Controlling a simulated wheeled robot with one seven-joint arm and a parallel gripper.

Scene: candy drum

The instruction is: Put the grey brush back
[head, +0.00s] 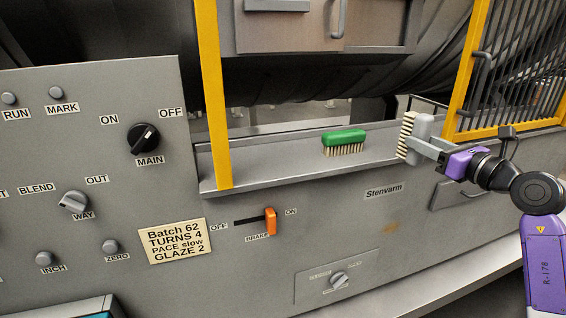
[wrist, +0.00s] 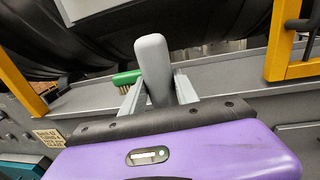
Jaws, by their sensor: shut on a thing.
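The grey brush (head: 421,127) is held in my gripper (head: 424,145), above the right part of the grey ledge (head: 280,173). In the head view it stands on edge, with its pale bristles facing left. In the wrist view the grey brush (wrist: 153,65) shows as a rounded grey back between the two fingers of my gripper (wrist: 158,88), which are shut on it. Whether its lower end touches the ledge, I cannot tell.
A green brush (head: 345,138) lies bristles down on the ledge, left of the grey one. A yellow post (head: 212,95) and a yellow barred guard (head: 480,132) flank the opening. The dark drum (head: 130,55) is behind. An orange brake lever (head: 270,221) is below.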

